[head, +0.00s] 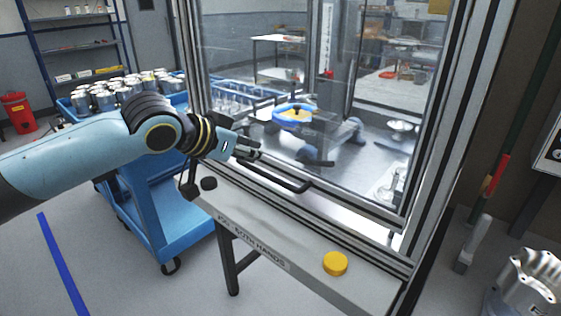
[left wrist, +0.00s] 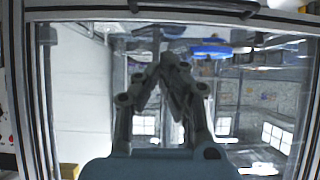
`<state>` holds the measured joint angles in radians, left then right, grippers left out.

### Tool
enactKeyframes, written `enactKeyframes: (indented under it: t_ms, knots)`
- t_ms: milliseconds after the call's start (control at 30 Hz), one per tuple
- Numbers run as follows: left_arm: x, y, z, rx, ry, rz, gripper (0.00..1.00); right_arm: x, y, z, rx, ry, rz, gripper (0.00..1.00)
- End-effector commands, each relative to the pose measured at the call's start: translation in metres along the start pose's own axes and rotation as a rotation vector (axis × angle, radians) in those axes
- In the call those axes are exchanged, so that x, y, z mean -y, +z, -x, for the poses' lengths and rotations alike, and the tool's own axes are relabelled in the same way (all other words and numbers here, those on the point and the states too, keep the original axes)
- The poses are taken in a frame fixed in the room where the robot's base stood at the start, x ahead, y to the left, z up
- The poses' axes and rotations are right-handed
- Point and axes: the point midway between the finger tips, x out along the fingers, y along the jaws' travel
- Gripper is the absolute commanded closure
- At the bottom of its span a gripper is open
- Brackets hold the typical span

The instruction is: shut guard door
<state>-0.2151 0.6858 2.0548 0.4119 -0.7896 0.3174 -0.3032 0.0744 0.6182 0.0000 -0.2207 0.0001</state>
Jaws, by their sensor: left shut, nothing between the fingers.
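The guard door (head: 310,185) is a clear panel in a metal frame, with a dark bar handle (head: 285,182) along its lower edge. Its bottom edge sits near the cabinet's front ledge, with a bright strip below it; I cannot tell whether it is fully closed. My left gripper (head: 258,153) is shut and empty, in front of the panel just above the handle's left part. I cannot tell whether it touches the handle. In the left wrist view the fingers (left wrist: 172,62) meet in front of the glass, and the dark handle (left wrist: 195,8) crosses the top. My right gripper is out of view.
The ledge carries a yellow button (head: 335,263) and a dark knob (head: 208,184). A blue cart (head: 170,215) with metal parts stands behind my left arm. A machined housing (head: 530,285) is at lower right. Floor at lower left is clear.

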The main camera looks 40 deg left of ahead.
Motion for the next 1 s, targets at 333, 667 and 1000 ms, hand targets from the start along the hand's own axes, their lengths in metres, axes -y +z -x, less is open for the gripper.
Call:
enactKeyframes:
  t_ms: [333, 667, 1000]
  knots:
    - [-0.003, -0.001, -0.07, -0.003, 0.004, 0.007, 1.0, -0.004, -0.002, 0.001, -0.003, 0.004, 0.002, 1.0]
    - [-0.002, 0.021, -0.113, -0.001, 0.003, 0.002, 1.0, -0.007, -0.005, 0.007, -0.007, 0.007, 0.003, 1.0]
    - [-0.002, 0.028, -0.119, -0.002, 0.002, 0.0, 1.0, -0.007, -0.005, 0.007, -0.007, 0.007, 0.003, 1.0]
